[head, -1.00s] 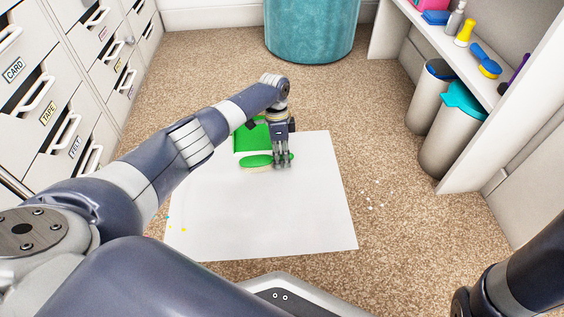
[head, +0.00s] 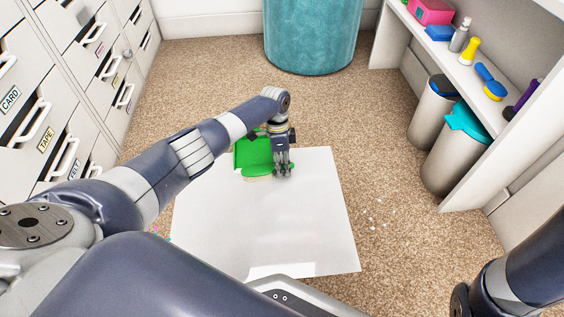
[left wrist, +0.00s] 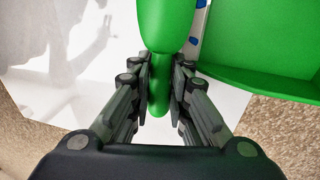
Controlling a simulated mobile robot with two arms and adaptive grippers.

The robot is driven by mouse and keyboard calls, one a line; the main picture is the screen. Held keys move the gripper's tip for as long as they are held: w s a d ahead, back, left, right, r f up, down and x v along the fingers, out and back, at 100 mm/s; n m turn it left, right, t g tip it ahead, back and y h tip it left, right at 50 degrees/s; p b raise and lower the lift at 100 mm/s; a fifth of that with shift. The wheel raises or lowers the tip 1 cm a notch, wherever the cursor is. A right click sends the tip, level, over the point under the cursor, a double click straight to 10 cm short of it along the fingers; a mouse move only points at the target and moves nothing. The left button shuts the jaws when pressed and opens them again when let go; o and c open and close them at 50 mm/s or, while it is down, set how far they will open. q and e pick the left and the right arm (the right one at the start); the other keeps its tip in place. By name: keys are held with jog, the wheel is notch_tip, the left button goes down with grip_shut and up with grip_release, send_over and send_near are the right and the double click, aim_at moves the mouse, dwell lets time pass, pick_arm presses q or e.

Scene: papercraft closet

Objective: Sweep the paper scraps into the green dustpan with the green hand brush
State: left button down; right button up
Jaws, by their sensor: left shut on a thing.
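My left gripper (head: 283,174) is shut on the handle of the green hand brush (head: 260,172). The brush also shows in the left wrist view (left wrist: 165,25), with its handle between the fingers. The green dustpan (head: 250,152) lies on the far edge of the white sheet, just beyond the brush. In the left wrist view the dustpan (left wrist: 265,75) is right of the brush, close beside it. Blue paper scraps (left wrist: 195,40) show in the narrow gap between them. The bristles are mostly hidden. My right gripper is out of view; only part of that arm shows at lower right.
The white sheet (head: 265,225) lies on carpet. Small white bits (head: 375,215) lie on the carpet right of it, and tiny coloured bits (head: 160,236) near its left edge. A teal bin (head: 312,35) stands behind. Drawers line the left; shelves and two bins the right.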

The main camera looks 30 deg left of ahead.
pick_arm(q)
jog(key=shift+w, duration=0.1)
jog(key=shift+w+a+b, duration=0.2)
jog(key=shift+w+b, duration=0.05)
jog(key=shift+b, duration=0.25)
jog(key=shift+r+p, duration=0.4)
jog(key=shift+p, duration=0.1)
jog(key=shift+w+a+f+b, duration=0.15)
jog(key=shift+w+a+b, duration=0.25)
jog(key=shift+b, duration=0.65)
jog(key=shift+w+a+b, duration=0.2)
jog(key=shift+w+b, duration=0.4)
jog(key=shift+b, duration=0.3)
